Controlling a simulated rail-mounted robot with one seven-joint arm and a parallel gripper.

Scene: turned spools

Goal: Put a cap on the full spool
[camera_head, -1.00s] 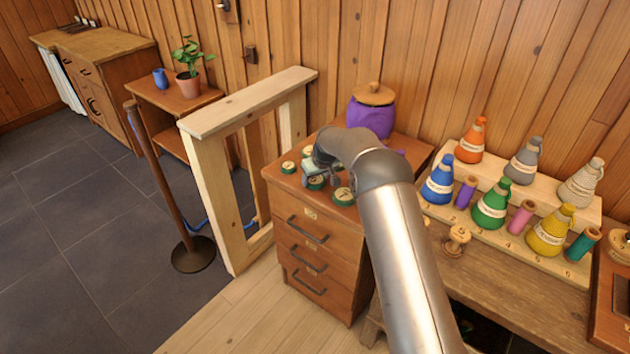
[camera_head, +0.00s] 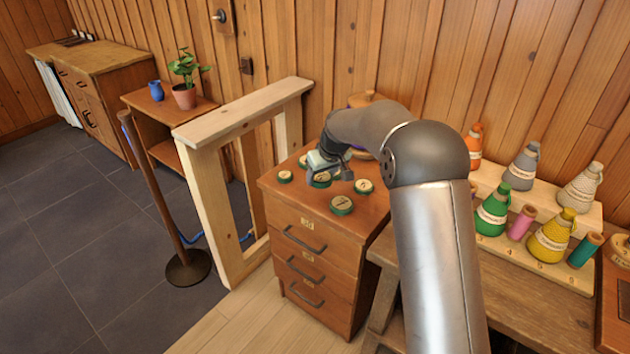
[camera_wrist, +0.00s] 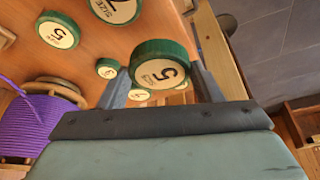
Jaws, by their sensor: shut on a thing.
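In the head view my gripper (camera_head: 330,163) is over the top of the wooden drawer cabinet. A spool wound with purple cord (camera_wrist: 32,122) is at the left of the wrist view, apart from the held cap. In the head view my arm hides most of that spool; its wooden top (camera_head: 364,98) shows. Other numbered caps lie on the cabinet, such as one at the front (camera_head: 341,206) and one at the left (camera_head: 285,176).
The drawer cabinet (camera_head: 308,262) stands beside a pale wooden frame (camera_head: 215,180). At right, a workbench has stepped racks with coloured cord cones (camera_head: 492,210) and small thread spools (camera_head: 522,222). A post with a rope (camera_head: 160,200) stands on the floor at left.

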